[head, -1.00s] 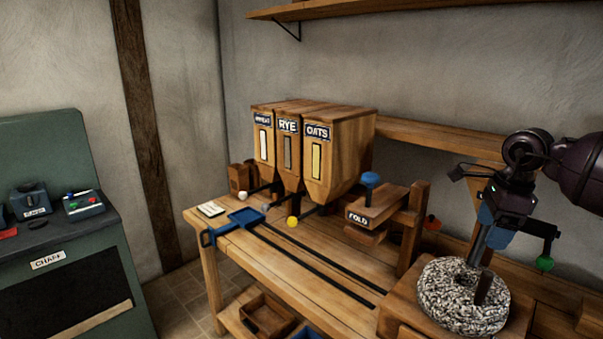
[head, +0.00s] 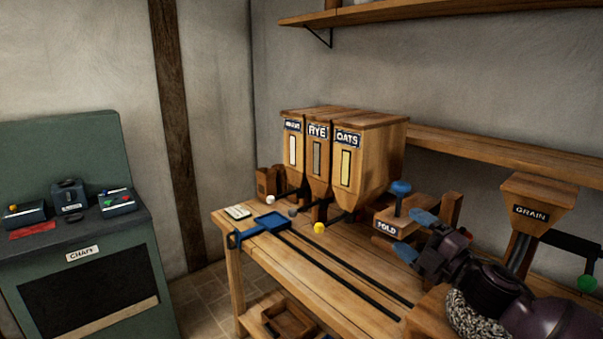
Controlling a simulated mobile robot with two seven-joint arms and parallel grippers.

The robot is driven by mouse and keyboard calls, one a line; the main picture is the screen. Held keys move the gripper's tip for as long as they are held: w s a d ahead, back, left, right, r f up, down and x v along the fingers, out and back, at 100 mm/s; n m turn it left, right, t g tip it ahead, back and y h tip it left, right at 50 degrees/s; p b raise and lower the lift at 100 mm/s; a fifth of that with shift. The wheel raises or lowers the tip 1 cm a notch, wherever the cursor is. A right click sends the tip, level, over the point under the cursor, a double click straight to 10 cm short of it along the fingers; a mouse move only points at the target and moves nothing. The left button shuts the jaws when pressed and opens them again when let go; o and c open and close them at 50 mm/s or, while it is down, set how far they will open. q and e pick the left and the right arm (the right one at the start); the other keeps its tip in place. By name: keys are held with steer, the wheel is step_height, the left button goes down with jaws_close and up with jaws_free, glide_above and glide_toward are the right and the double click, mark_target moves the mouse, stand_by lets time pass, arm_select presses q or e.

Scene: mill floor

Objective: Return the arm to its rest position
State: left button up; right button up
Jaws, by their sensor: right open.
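My right arm comes in from the lower right, dark purple. Its gripper (head: 402,232) has two blue fingers spread apart with nothing between them. It points left, in front of the wooden FOLD block (head: 386,228) and overlapping its right part in the picture. I cannot tell whether they touch. The arm hides much of the round speckled millstone (head: 468,318) at the lower right. My left gripper is not in view.
Three hoppers, the oats one (head: 372,165) nearest, stand on the wooden bench (head: 290,275). A blue tray (head: 271,222) sits on dark rails. The grain hopper (head: 540,205) is behind my arm. A green chaff cabinet (head: 70,245) stands left. The bench's front middle is clear.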

steer(key=s+d+f+m+h, duration=0.2)
steer(key=s+f+m+h, duration=0.3)
steer(key=f+m, duration=0.45)
steer(key=s+d+f+m+h, duration=0.2)
steer(key=s+f+m+h, duration=0.4)
steer(key=f, duration=0.7)
steer(key=s+d+f+m+g+h, duration=0.1)
steer(key=s+f+m+g, duration=0.3)
steer(key=s+f, duration=1.1)
steer(key=s+d+m, duration=0.1)
steer(key=s+m, duration=0.2)
steer(key=shift+s+g+b, duration=0.3)
steer(key=shift+s+b, duration=0.05)
steer(key=shift+s, duration=0.05)
